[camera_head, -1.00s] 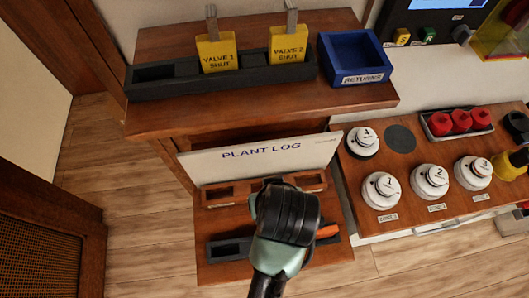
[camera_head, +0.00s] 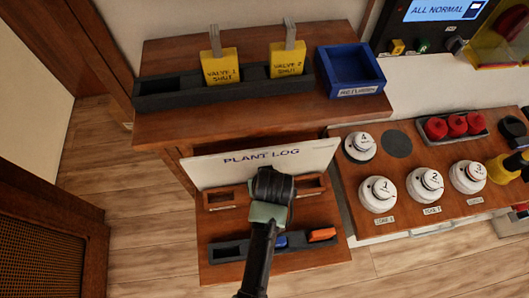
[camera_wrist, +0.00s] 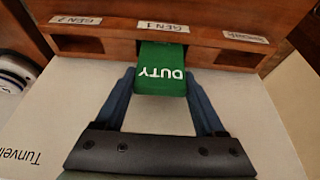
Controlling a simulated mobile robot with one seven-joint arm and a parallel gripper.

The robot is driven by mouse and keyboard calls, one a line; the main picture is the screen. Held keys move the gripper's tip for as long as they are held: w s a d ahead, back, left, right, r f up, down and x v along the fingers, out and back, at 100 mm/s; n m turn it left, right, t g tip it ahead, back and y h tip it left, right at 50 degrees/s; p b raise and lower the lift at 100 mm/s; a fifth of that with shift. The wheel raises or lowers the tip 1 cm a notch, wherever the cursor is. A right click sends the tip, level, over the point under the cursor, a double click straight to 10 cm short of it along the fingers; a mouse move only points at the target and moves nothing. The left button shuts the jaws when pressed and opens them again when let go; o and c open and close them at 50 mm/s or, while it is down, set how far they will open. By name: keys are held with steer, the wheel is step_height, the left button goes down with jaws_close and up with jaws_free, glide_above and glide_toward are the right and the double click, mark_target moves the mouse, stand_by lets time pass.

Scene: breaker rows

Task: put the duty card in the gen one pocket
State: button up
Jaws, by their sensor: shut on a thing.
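The green duty card (camera_wrist: 160,72), marked DUTY, is between the two fingers of my gripper (camera_wrist: 158,84), which is shut on it. Its far end meets the wooden pocket strip (camera_wrist: 112,36) directly below the GEN 1 label (camera_wrist: 163,27). The card covers that pocket's opening, so I cannot tell how deep its end sits. In the head view my gripper (camera_head: 271,188) is in front of the plant log board (camera_head: 225,170), over the middle of the pocket strip (camera_head: 221,196); the card is hidden there.
The GEN 2 pocket (camera_wrist: 77,44) and a right pocket (camera_wrist: 238,58) look empty. A dark rail (camera_head: 230,250) below holds blue (camera_head: 281,242) and orange (camera_head: 321,235) pieces. Yellow valve tags (camera_head: 221,66) and a blue returns bin (camera_head: 350,72) stand on the shelf above.

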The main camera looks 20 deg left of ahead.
steer(key=shift+p+x, duration=0.3)
steer(key=shift+x, duration=0.45)
steer(key=shift+s+f, duration=0.1)
steer(key=shift+s, duration=0.05)
steer(key=o, duration=1.5)
steer(key=v, duration=1.2)
